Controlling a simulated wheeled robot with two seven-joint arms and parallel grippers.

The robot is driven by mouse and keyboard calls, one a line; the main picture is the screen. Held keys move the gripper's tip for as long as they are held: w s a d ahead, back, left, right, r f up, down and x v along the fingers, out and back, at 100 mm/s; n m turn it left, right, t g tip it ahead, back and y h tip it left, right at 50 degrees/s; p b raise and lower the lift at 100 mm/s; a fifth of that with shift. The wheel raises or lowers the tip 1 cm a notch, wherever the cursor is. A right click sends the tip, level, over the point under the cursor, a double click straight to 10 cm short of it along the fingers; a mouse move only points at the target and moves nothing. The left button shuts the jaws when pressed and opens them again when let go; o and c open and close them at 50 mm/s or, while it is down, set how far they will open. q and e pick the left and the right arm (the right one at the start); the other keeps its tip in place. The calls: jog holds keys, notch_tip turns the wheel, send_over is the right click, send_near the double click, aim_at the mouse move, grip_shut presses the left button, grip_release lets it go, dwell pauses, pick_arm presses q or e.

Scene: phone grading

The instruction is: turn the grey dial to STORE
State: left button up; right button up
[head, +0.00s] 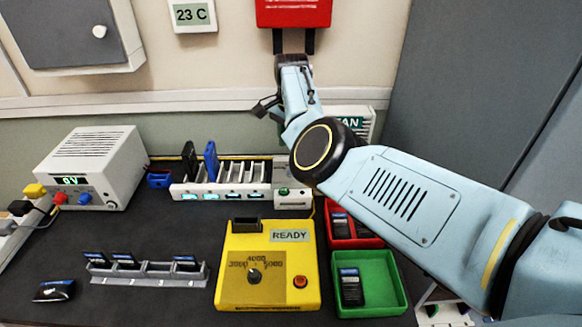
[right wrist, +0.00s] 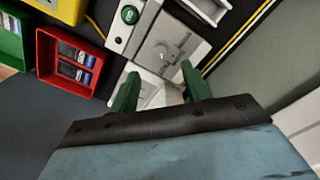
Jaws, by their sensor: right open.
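The grey dial (right wrist: 162,52) shows in the right wrist view as a round knob on a pale grey panel (right wrist: 185,38). Small lettering stands beside it, too blurred to read, and I cannot tell where it points. My right gripper (right wrist: 160,72) is open, its two green fingers apart on either side of the dial's line. Nothing shows between the fingers; I cannot tell whether they touch the panel. In the head view my right arm hides the dial and the fingers. My left gripper is in neither view.
A green button (right wrist: 130,14) sits beside the dial. The red tray (head: 342,243) and green tray (head: 396,287) hold phones. A yellow tester (head: 231,262) reads READY. A slotted rack (head: 180,195) stands behind, and a grey phone holder (head: 150,281) at front left.

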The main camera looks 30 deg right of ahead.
notch_tip(320, 180, down, 7)
jog(key=shift+r+b, duration=0.1)
jog(key=shift+b, duration=0.7)
jog(key=shift+f, duration=0.7)
jog(key=c, duration=1)
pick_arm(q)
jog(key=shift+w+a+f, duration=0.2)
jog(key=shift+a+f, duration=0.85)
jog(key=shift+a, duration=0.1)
